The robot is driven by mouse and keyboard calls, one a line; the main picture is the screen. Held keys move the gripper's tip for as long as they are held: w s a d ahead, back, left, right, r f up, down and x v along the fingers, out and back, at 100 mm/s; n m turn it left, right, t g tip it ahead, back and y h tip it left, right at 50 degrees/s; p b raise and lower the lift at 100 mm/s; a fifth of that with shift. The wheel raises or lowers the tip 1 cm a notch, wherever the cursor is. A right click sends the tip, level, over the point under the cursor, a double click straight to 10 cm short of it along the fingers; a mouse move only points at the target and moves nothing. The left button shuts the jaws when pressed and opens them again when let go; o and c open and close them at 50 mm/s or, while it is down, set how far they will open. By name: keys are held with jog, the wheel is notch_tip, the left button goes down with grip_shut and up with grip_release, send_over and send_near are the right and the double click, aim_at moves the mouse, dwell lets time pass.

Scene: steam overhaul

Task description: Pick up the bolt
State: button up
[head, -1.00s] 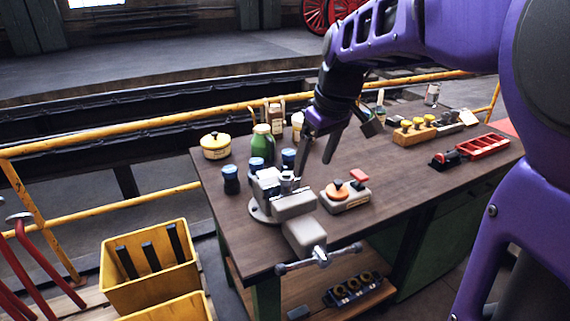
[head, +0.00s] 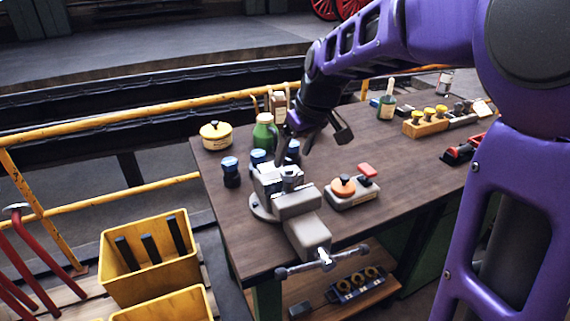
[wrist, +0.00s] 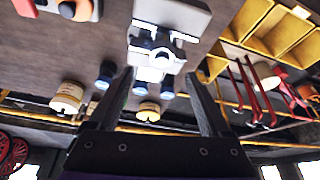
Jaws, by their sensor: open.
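A grey bench vise (head: 298,204) stands at the near left part of the workbench. What looks like the bolt (head: 289,174), a small grey piece, stands up between the vise jaws. In the wrist view the vise (wrist: 172,14) is at top centre, with the bolt (wrist: 163,58) a dark round-ended piece in its jaws. My gripper (head: 295,152) is open and empty, above and just behind the vise. In the wrist view its two fingers (wrist: 160,82) point toward the vise, one on each side, apart from the bolt.
Blue-capped jars (head: 231,172) and a green bottle (head: 264,133) stand close behind the vise. An orange-knobbed control box (head: 350,193) with a red button is to its right. A cream tin (head: 215,136) sits at the back left. Bare bench top lies right of the box.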

aim_at(290, 169)
jog(key=shift+s+x, duration=0.2)
jog(key=shift+x, duration=1.35)
jog(key=shift+s+x, duration=0.15)
jog(key=shift+x, duration=1.45)
jog(key=shift+d+f, duration=0.15)
jog(key=shift+d, duration=0.05)
grip_shut()
